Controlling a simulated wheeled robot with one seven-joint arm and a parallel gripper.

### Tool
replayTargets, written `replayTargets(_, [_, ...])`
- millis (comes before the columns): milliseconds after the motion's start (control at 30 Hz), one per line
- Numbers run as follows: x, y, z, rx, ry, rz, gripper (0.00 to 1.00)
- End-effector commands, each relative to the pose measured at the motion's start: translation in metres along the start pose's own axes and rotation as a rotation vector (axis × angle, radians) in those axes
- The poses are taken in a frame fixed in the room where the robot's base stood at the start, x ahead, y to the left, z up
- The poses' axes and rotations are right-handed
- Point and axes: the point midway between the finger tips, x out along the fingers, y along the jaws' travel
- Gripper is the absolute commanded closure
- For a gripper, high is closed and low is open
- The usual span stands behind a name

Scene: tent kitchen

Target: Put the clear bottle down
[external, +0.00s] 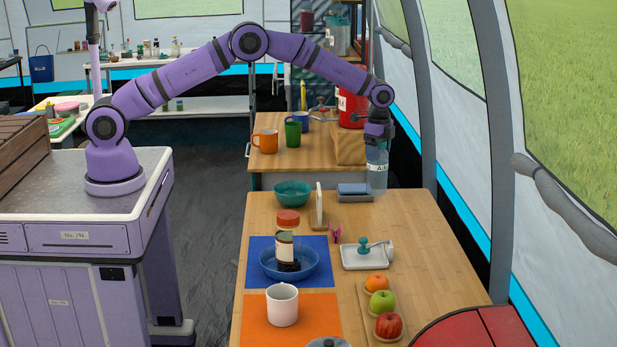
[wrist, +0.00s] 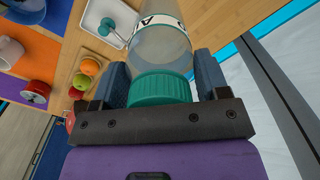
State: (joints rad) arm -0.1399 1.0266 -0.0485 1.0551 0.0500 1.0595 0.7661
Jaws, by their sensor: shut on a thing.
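The clear bottle (external: 377,170) has a white label and, in the wrist view, a green ribbed cap (wrist: 158,88). My gripper (external: 378,140) is above it in the external view, at the far right end of the wooden table (external: 415,225). In the wrist view my gripper (wrist: 160,85) is shut on the bottle around its cap, one finger on each side. The bottle hangs upright below the gripper, near the table's far edge. Whether its base touches the table I cannot tell.
A grey-blue block (external: 355,191) is just left of the bottle. A teal bowl (external: 293,193) is further left. The table's right side near the bottle is bare.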

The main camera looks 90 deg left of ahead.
Motion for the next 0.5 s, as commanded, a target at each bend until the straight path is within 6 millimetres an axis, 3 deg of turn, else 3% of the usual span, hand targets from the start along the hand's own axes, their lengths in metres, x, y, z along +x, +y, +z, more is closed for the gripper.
replayTargets(33, [0.001,0.001,-0.008,0.0,0.001,-0.001,0.68])
replayTargets(200, [0.033,0.001,-0.004,-0.002,-0.002,0.002,0.68])
replayTargets(500, [0.064,0.001,-0.004,-0.002,-0.001,0.001,0.68])
